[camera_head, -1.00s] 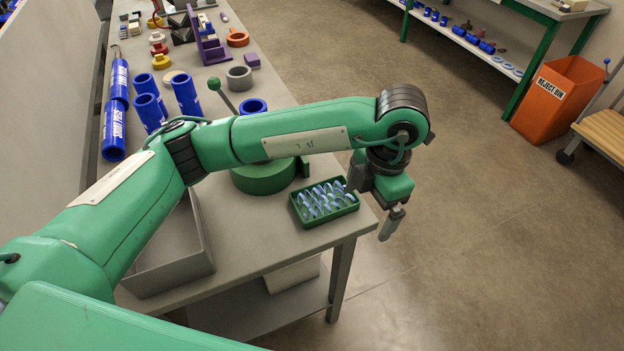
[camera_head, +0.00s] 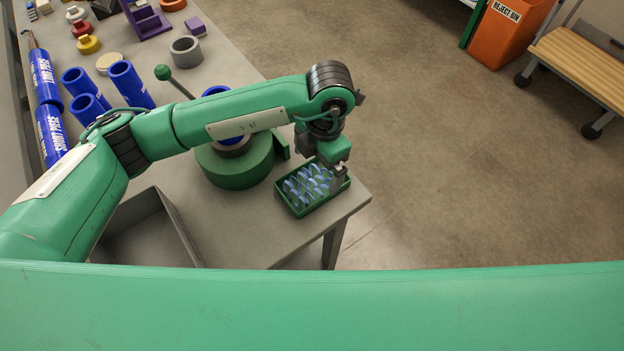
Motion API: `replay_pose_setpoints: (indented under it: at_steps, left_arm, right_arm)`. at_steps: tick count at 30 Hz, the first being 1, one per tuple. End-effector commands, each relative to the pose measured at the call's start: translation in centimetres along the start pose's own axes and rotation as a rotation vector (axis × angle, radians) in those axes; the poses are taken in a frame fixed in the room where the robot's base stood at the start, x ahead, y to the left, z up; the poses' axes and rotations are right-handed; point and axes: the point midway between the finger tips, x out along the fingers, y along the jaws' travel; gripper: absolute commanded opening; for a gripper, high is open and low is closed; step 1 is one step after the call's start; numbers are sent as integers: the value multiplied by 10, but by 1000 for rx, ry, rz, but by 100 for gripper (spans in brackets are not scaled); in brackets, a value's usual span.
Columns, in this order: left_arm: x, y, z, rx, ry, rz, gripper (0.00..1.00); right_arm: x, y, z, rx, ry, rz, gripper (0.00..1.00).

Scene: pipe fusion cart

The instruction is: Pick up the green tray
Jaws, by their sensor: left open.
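The green tray (camera_head: 300,213) sits on the grey table near its right front corner. It holds several light blue curled pieces (camera_head: 308,184). My left gripper (camera_head: 340,183) is at the tray's right end, pointing down, with its fingers at the right rim. It is open. Whether a finger touches the rim or reaches over it cannot be told. My left arm crosses above the table and covers part of it. My right gripper is not in view.
A green round base (camera_head: 236,168) stands just left of the tray. An open grey bin (camera_head: 150,232) is at the front left. Blue pipe pieces (camera_head: 130,84) stand farther back. The orange reject bin (camera_head: 506,30) and a wooden-topped cart (camera_head: 580,66) stand beyond open floor.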

Motion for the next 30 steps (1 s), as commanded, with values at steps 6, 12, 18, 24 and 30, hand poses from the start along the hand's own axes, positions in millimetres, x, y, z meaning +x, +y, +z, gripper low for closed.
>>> replay_pose_setpoints:
  at_steps: [6, 12, 18, 24, 30]
  left_arm:
    - [14, 0, 0, 0, 1, 0, 100]
    - [36, 1, -1, -1, 4, -2, 100]
    - [61, 2, 0, 0, 1, 0, 100]
    - [65, 2, 1, 1, 0, 0, 100]
    - [65, 3, 1, 1, 0, 1, 74]
  right_arm:
    - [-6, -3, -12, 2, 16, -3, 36]
    - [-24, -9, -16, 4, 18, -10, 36]
    - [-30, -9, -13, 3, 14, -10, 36]
    - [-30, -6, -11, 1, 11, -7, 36]
    - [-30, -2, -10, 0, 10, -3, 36]
